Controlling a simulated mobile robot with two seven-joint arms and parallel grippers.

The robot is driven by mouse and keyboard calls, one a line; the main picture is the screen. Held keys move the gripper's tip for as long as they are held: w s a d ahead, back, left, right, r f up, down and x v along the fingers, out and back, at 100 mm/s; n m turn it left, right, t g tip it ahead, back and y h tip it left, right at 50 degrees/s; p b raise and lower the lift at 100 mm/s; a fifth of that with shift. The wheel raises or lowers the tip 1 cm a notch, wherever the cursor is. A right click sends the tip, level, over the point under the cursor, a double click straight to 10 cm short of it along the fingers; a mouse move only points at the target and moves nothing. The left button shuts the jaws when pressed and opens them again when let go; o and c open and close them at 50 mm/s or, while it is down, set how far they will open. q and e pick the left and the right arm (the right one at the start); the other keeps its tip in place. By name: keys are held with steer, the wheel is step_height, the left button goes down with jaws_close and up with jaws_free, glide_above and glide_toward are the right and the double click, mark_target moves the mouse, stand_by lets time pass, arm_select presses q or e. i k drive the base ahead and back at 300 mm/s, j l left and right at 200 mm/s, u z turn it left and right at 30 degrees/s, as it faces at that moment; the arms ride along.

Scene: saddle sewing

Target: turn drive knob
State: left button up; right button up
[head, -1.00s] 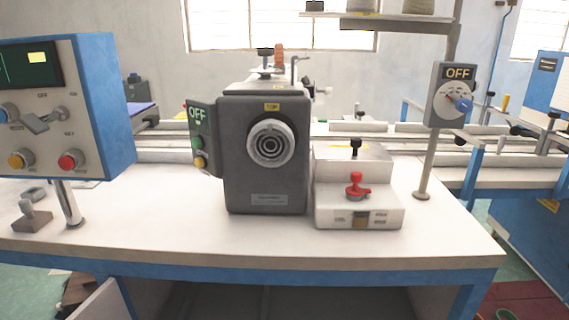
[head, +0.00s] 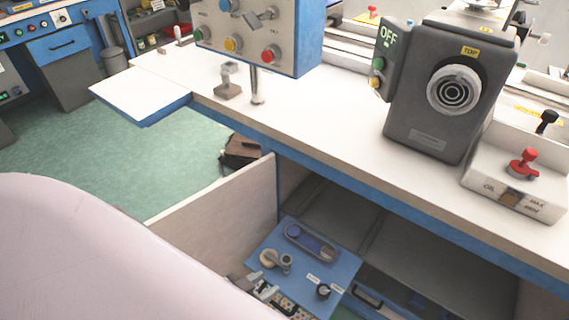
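A blue panel (head: 325,262) lies low in the open bay under the table. A round beige part with a grey lever (head: 277,261) and a dark blue oblong piece (head: 311,242) are also on the panel. I cannot tell for certain which knob is the drive knob. My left gripper (head: 262,291) appears at the panel's lower left edge, left of the black knob and apart from it. Its fingers are small and partly hidden, so its opening is unclear. My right gripper is out of view.
A control box (head: 262,30) with coloured buttons stands on the white table (head: 330,115). A dark machine head (head: 440,100) with an OFF panel is at the right, beside a block with a red knob (head: 523,163). A white side board (head: 205,215) borders the bay. Green floor lies left.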

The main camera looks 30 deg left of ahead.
mark_target(322, 290)
steer(key=k+l+u, duration=0.1)
steer(key=l+u, duration=0.15)
steer(key=u, duration=0.2)
steer(key=k+l+u, duration=0.15)
steer(key=u, duration=0.25)
steer(key=k+l+u, duration=0.2)
steer(key=u, duration=0.25)
steer(key=l, duration=0.1)
